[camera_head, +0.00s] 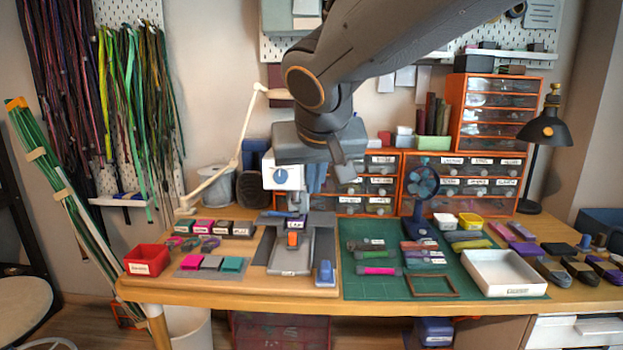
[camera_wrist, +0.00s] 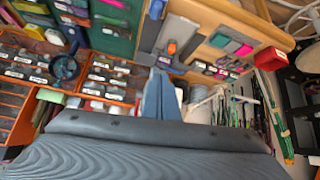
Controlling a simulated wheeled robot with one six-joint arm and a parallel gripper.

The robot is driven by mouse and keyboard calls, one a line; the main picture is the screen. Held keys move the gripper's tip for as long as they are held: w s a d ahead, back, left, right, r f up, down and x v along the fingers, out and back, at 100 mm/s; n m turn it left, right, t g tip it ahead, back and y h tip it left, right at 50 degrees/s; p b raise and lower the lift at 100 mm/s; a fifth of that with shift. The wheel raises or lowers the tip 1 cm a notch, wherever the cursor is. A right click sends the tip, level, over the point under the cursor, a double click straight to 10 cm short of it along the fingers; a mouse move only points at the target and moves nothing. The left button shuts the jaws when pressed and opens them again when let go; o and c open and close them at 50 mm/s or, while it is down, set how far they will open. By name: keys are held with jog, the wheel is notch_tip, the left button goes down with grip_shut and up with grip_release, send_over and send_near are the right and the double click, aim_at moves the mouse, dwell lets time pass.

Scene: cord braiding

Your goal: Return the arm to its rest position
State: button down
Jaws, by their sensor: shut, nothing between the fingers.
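My arm (camera_head: 385,50) reaches in from the top right of the head view and bends down at a dark joint. My gripper (camera_head: 316,180) hangs above the back of the wooden workbench (camera_head: 215,285), in front of the drawer units. In the wrist view its two blue-grey fingers (camera_wrist: 160,97) lie together, with nothing between them. A grey device with a white head and blue knob (camera_head: 281,177) stands just left of the gripper in the head view. My wrist hides part of the wall behind it.
A green cutting mat (camera_head: 365,287) carries cord bundles, a white tray (camera_head: 503,273) and a small blue fan (camera_head: 421,205). A red bin (camera_head: 147,260) sits at the left. Orange drawer units (camera_head: 460,180) and a black lamp (camera_head: 545,132) stand behind. Cords (camera_head: 75,90) hang on the left wall.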

jog(key=shift+s+r, duration=0.1)
jog(key=shift+s, duration=0.3)
jog(key=s+d+f+g+p, duration=0.4)
jog(key=s+d+f+p, duration=0.1)
jog(key=s, duration=0.4)
jog(key=s+d+f+g+p, duration=0.4)
jog(key=s+d+f+p, duration=0.2)
jog(key=s+d+f, duration=0.2)
notch_tip(320, 180, down, 2)
jog(key=shift+s+d+f+m, duration=0.1)
jog(key=shift+s+d+m, duration=0.2)
jog(key=shift+s, duration=0.05)
